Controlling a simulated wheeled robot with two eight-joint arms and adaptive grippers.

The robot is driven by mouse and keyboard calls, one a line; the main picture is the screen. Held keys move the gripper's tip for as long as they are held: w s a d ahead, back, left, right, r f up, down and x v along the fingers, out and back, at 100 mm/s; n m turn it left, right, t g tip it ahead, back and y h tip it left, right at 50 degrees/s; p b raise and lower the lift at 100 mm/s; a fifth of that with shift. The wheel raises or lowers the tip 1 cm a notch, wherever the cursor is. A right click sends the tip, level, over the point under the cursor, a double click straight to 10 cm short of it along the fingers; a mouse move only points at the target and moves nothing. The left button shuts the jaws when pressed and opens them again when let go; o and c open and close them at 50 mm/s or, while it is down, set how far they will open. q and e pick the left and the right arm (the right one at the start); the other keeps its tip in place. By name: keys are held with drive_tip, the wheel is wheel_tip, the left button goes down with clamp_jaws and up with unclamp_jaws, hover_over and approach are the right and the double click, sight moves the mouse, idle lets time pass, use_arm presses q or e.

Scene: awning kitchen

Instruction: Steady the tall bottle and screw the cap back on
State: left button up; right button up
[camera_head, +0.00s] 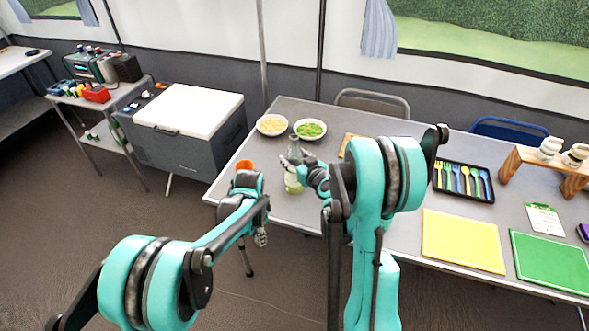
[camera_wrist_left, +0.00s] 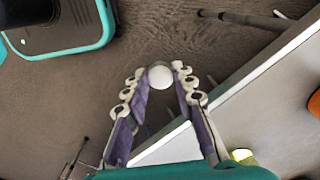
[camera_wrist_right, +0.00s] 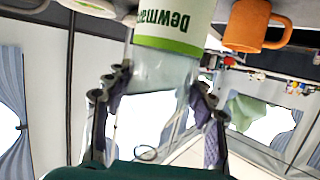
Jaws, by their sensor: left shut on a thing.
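The tall clear bottle (camera_head: 293,183) with a green-and-white label stands upright near the table's left front edge; it also shows in the right wrist view (camera_wrist_right: 165,75). My right gripper (camera_head: 308,164) is open around it, with one finger on each side of the clear part (camera_wrist_right: 155,115). I cannot tell whether either finger touches the glass. My left gripper (camera_head: 262,238) is shut on the white round cap (camera_wrist_left: 160,77), which sits between its fingertips. It hangs in front of the table edge, lower than the bottle and apart from it. The cap is hidden in the head view.
An orange mug (camera_head: 244,164) stands left of the bottle. Two food bowls (camera_head: 271,125) (camera_head: 310,129) are behind it. A cutlery tray (camera_head: 463,182), a yellow board (camera_head: 463,240) and a green board (camera_head: 550,262) lie to the right.

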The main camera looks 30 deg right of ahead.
sight(296, 150)
clamp_jaws()
use_arm(q)
drive_tip(key=shift+r, duration=0.1)
use_arm(e)
drive_tip(key=shift+r, duration=0.1)
